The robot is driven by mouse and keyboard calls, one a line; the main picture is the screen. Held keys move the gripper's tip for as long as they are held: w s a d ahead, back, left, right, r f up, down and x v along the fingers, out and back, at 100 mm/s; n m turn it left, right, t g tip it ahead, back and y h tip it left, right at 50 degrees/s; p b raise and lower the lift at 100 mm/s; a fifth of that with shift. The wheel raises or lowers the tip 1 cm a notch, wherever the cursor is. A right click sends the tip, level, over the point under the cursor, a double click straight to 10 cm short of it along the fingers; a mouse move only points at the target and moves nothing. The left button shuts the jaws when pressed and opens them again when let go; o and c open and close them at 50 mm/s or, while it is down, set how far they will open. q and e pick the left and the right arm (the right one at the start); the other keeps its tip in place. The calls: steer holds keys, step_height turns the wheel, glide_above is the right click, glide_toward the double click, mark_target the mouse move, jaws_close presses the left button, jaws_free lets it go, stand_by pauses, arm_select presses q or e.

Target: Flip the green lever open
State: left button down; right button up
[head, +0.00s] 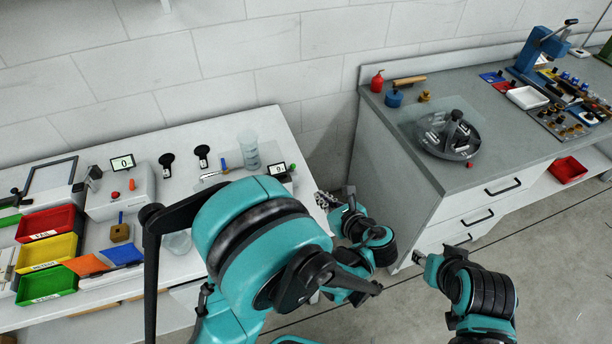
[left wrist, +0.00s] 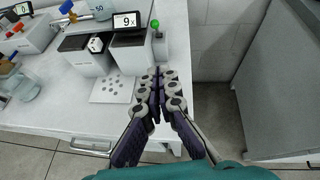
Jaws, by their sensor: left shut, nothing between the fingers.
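The green lever shows as a small round green knob (left wrist: 154,24) on a short white post, right beside a black display reading 9 (left wrist: 127,20). In the head view the green knob (head: 293,167) is a small dot at the right end of the white bench. My left gripper (left wrist: 160,78) is shut and empty. Its fingertips point at the bench's right edge, below the knob in the picture and apart from it. In the head view the left gripper (head: 324,198) is just right of the bench edge. My right gripper (head: 419,257) is low over the floor; its fingers are too small to judge.
A white perforated plate (left wrist: 112,89) and grey boxes (left wrist: 85,54) stand left of my left fingers. The white bench (head: 225,190) holds a clear cylinder (head: 249,150) and coloured bins. A gap of floor separates it from the grey cabinet (head: 400,180), which carries a round dark tray (head: 450,148).

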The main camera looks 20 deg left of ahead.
arm_select(q)
steer(key=shift+a, duration=0.1)
steer(key=b, duration=0.3)
glide_toward(292, 168)
steer(key=shift+d+f+x, duration=0.55)
steer(key=shift+f+x, duration=0.05)
steer(key=shift+x, duration=2.65)
steer(key=shift+w, duration=0.1)
steer(key=shift+a, duration=0.1)
steer(key=shift+w+a+r+g+h+p, duration=0.15)
steer(key=shift+r+g+h+p, duration=0.2)
steer(key=shift+p, duration=0.3)
